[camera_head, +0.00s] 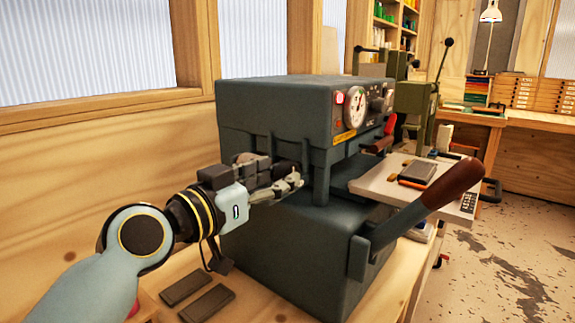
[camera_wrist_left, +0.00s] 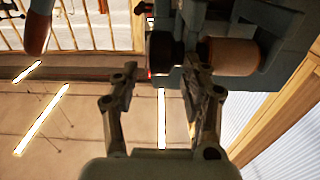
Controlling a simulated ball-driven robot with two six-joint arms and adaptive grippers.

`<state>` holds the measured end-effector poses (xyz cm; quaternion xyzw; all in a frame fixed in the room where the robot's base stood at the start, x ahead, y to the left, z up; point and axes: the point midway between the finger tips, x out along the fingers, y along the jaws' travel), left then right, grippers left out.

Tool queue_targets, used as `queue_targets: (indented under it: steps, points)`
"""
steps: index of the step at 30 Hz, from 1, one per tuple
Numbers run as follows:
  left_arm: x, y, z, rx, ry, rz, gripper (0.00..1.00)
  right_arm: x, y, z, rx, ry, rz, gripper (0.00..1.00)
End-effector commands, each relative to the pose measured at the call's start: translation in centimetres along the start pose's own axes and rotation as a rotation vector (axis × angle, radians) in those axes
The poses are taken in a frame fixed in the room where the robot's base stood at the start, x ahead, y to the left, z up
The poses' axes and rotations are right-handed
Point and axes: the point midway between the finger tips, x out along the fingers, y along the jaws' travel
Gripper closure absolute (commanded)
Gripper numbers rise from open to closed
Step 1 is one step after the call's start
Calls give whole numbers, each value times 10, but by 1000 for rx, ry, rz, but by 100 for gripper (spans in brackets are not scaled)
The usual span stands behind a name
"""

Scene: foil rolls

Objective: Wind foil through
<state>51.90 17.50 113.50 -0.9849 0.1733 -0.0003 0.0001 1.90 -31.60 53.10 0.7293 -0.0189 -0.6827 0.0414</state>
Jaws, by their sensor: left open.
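A dark blue-grey press machine (camera_head: 265,105) stands on a wooden bench, with a gauge on its front. My left gripper (camera_head: 292,178) is at the machine's left side, its fingers apart. In the left wrist view the open fingers (camera_wrist_left: 163,78) are just short of a black knob (camera_wrist_left: 163,52), which lies ahead between the fingertips. I cannot tell whether they touch it. A tan roll (camera_wrist_left: 232,57) sits to the right of the knob, along the same line. In the head view the gripper partly hides this area. My right gripper is out of view.
A lever with a brown grip (camera_head: 452,184) sticks out from the machine's front right. A pale plate (camera_head: 388,188) with a dark block (camera_head: 418,174) juts from its front. Two dark flat pads (camera_head: 206,304) lie on the bench below my left gripper. A wood-framed window wall is behind.

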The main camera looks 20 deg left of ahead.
Motion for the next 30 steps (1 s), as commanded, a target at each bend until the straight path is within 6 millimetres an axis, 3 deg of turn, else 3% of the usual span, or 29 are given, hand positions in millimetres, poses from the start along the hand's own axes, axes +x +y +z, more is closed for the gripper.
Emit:
queue_targets:
  steps: [3,8,18,28,30]
  points:
    - [21,0,-2,-2,1,0,54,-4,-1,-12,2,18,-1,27]
    - [36,0,0,-1,-1,0,54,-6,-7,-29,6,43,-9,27]
    - [40,0,0,0,-1,0,55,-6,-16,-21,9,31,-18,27]
    - [39,0,0,0,-1,0,98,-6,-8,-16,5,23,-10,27]
    - [39,0,0,0,-1,0,100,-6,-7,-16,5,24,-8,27]
